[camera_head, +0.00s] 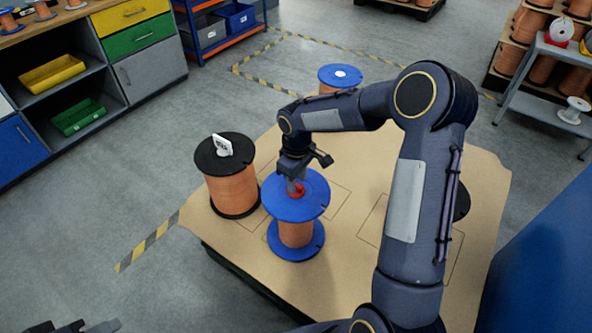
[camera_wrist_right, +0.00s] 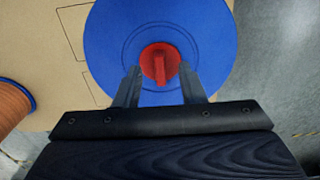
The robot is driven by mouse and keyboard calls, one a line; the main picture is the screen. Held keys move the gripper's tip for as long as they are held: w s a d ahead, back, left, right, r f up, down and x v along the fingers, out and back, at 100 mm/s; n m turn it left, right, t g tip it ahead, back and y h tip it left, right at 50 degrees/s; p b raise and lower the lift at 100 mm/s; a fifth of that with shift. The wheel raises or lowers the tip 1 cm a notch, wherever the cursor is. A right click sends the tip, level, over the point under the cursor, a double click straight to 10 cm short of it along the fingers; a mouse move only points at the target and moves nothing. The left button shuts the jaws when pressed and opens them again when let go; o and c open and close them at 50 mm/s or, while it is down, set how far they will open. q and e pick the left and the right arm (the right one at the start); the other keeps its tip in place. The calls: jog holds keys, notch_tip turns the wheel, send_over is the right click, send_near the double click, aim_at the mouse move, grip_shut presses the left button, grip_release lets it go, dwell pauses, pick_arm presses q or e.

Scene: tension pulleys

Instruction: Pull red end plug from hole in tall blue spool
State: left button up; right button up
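The tall blue spool (camera_head: 296,235) stands upright on a brown board, with blue flanges and copper wire between them. Its top flange also shows in the right wrist view (camera_wrist_right: 105,35). The red end plug (camera_wrist_right: 160,62) sits at the centre of the top flange, its upright grip facing the camera. In the head view the plug (camera_head: 297,190) is partly hidden by my right gripper (camera_head: 294,182). In the right wrist view this gripper (camera_wrist_right: 160,80) is open, its fingers apart on either side of the plug's grip, with gaps visible. My left gripper (camera_head: 75,327) shows only partly at the bottom left edge.
A black-flanged spool (camera_head: 232,188) with a white plug stands close at the left. Another blue spool (camera_head: 340,78) stands behind, and a dark spool (camera_head: 461,203) is mostly hidden by my right arm. The board's front part (camera_head: 345,275) is clear.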

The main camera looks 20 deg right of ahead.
aim_at(297, 185)
jog(key=shift+f, duration=0.85)
jog(key=shift+c, duration=0.5)
grip_shut()
jog(key=shift+r+p, duration=1.2)
jog(key=shift+r, duration=0.4)
jog(key=shift+r+p, duration=1.55)
jog(key=shift+r, duration=0.5)
